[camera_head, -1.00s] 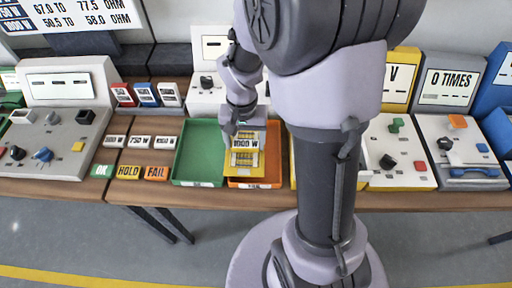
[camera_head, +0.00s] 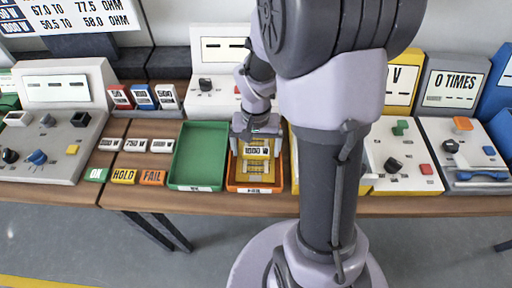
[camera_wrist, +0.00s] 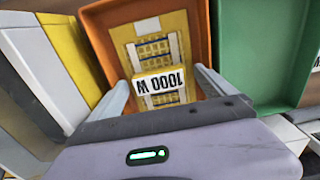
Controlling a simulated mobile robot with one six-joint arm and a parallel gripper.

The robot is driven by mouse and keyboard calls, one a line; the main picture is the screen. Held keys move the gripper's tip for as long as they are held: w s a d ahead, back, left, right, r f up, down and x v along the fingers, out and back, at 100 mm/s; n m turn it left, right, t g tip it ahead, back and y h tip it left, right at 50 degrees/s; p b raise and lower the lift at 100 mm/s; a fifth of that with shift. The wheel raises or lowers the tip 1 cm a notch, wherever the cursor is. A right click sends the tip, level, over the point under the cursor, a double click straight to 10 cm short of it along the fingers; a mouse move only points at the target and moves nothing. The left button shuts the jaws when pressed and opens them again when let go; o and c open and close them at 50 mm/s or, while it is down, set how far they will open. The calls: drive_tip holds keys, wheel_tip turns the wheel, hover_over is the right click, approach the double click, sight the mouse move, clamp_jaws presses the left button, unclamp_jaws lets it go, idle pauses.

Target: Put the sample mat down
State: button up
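The sample mat (camera_head: 257,166) is yellow with printed grids and a white "1000 W" label. It lies inside the orange tray (camera_head: 233,184), and its far part shows in the wrist view (camera_wrist: 149,31). My gripper (camera_head: 257,142) is above the tray, pointing down. In the wrist view its two fingers (camera_wrist: 160,77) stand wide apart on either side of the mat and its label. A small gap seems to show beside the label, so the gripper looks open. The near end of the mat is hidden by my gripper in the wrist view.
An empty green tray (camera_head: 200,156) stands just left of the orange one. OK, HOLD and FAIL blocks (camera_head: 125,176) and label blocks (camera_head: 136,145) lie further left. A grey control panel (camera_head: 50,140) is at the far left. More panels (camera_head: 399,158) stand to the right.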

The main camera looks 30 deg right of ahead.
sight(256, 151)
wheel_tip(256, 151, up, 12)
drive_tip(key=f+p, duration=0.1)
drive_tip(key=p, duration=0.5)
drive_tip(key=s+a+r+n+t+y, duration=0.2)
drive_tip(key=s+a+r+t, duration=0.3)
drive_tip(key=s+a+r, duration=0.6)
drive_tip(key=a+r, duration=0.3)
drive_tip(key=shift+s+a+t, duration=0.15)
drive_tip(key=shift+a+t, duration=0.15)
drive_tip(key=shift+t, duration=0.1)
